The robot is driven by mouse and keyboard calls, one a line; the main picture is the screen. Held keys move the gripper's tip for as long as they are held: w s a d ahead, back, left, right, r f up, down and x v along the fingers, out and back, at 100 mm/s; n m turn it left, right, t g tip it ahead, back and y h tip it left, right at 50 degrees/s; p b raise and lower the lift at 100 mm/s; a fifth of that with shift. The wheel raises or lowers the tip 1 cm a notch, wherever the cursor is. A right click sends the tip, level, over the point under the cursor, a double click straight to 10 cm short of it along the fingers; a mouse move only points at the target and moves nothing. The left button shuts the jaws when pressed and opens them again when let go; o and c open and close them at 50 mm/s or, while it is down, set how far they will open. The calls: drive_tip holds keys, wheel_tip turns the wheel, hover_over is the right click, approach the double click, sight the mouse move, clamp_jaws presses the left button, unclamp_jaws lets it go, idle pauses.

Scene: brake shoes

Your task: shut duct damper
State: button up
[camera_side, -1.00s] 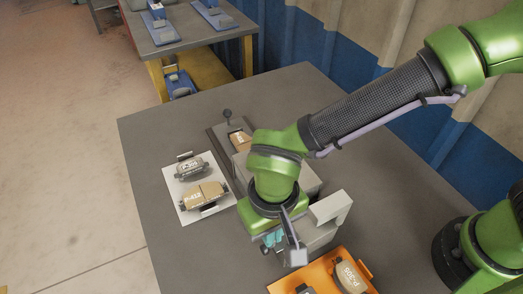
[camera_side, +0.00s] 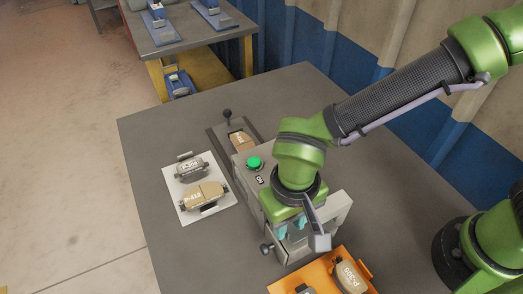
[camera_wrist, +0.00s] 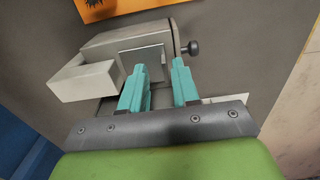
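A grey machine box (camera_side: 252,200) with a green button and an ON label stands mid-table. A dark knob (camera_side: 266,248) sticks out of its near end; it also shows in the wrist view (camera_wrist: 190,48). A pale grey duct-like block (camera_side: 338,210) is on its right side and shows at left in the wrist view (camera_wrist: 85,82). I cannot tell which part is the damper. My gripper (camera_side: 291,230) is above the near end of the box, its teal fingers apart. In the wrist view my gripper (camera_wrist: 160,84) shows an empty gap; contact with the box is unclear.
A white tray (camera_side: 178,206) with brake shoes lies left of the box. An orange tray (camera_side: 290,281) with brake shoes is at the front. A slot with a brown shoe and a knobbed lever (camera_side: 227,114) is behind the box. The table's left front is clear.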

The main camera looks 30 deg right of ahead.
sight(291, 229)
drive_tip(key=shift+a, duration=0.1)
wheel_tip(291, 229, up, 17)
idle(0.6)
drive_tip(key=d+m+t+y, duration=0.2)
drive_tip(key=d+m+t, duration=0.2)
drive_tip(key=d, duration=2.4)
drive_tip(key=w+t, duration=0.1)
drive_tip(key=t, duration=0.2)
drive_tip(key=shift+d, duration=0.25)
